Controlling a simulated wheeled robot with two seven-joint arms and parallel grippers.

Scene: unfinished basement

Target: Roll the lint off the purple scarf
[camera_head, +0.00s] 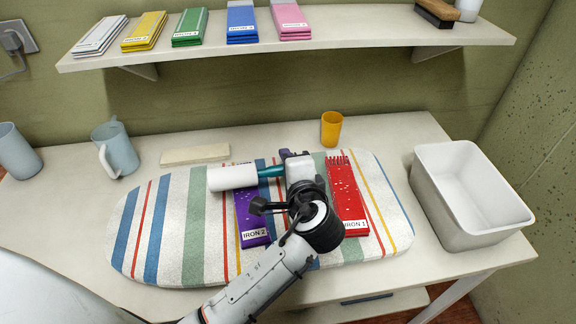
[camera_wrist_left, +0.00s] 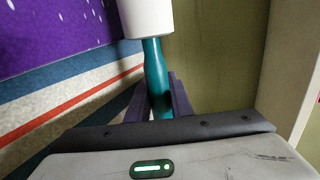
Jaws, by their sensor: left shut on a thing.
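The purple scarf (camera_head: 252,222), labelled IRON 2, lies folded on the striped ironing board (camera_head: 175,235). White specks show on its purple cloth in the left wrist view (camera_wrist_left: 60,30). My left gripper (camera_head: 284,166) is shut on the teal handle (camera_wrist_left: 154,75) of the lint roller. The white roller head (camera_head: 232,177) points left across the scarf's far part; I cannot tell if it touches the cloth. My arm hides the scarf's right side in the head view. My right gripper is not in view.
A red folded scarf (camera_head: 348,200), labelled IRON 1, with white specks lies right of my arm. A white bin (camera_head: 470,238) stands at the right. An orange cup (camera_head: 331,130), cream block (camera_head: 195,154) and blue-grey pitcher (camera_head: 118,150) stand behind. Folded cloths line the shelf (camera_head: 350,40).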

